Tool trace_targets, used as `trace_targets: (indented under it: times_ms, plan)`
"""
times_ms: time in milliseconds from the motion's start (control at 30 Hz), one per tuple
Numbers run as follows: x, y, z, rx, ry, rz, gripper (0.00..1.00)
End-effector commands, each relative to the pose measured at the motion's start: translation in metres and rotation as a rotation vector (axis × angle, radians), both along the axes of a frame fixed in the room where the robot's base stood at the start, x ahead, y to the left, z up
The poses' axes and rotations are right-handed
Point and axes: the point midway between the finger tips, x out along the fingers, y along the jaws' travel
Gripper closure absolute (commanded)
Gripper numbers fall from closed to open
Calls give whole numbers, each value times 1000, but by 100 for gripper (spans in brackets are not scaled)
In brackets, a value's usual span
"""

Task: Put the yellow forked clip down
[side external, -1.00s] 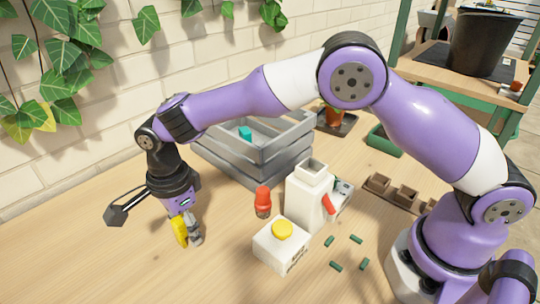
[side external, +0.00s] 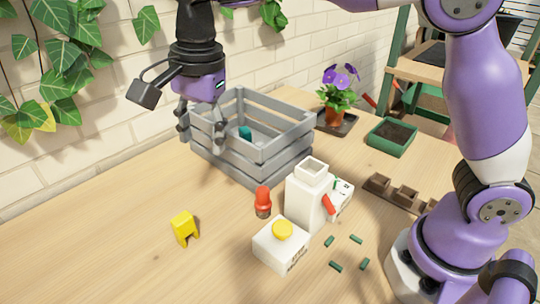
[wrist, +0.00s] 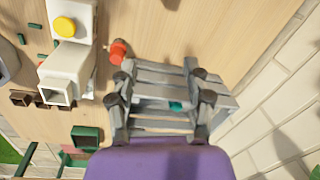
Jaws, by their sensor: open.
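The yellow forked clip (side external: 184,228) stands on the bare wooden table at the left front in the side view, with its prongs down. Nothing touches it. My gripper (side external: 202,130) is open and empty, raised well above the table at the left end of the grey slatted crate (side external: 262,156). In the wrist view my gripper (wrist: 160,108) has its fingers spread wide with the crate (wrist: 150,75) beyond them. The clip does not show in the wrist view.
A white box with a yellow knob (side external: 281,245), a white bottle (side external: 306,200) and a red-capped shaker (side external: 263,201) stand mid-table. Small green pieces (side external: 335,266) lie at the front. A potted violet (side external: 337,112) stands behind. The table around the clip is clear.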

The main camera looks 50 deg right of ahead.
Motion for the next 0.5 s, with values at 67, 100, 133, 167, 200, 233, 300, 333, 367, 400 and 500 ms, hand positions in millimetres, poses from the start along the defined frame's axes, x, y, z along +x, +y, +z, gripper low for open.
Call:
trace_targets:
  times_ms: [67, 100, 133, 167, 200, 233, 300, 333, 367, 400, 500]
  plan:
    - [-17, -37, 20, -8, -74, 168, 43]
    - [-28, -53, 26, -22, -112, 268, 43]
    - [-37, -65, 29, -37, -140, 340, 43]
    - [-46, -77, 31, -54, -167, 413, 43]
    - [-59, -91, 32, -81, -203, 510, 43]
    - [-69, -101, 32, -105, -228, 581, 43]
    - [-92, -120, 27, -167, -281, 736, 43]
    - [-101, -127, 24, -195, -298, 797, 43]
    - [-109, -133, 20, -223, -313, 853, 43]
    - [-119, -140, 15, -259, -331, 921, 43]
    - [-138, -151, 2, -335, -355, 1056, 43]
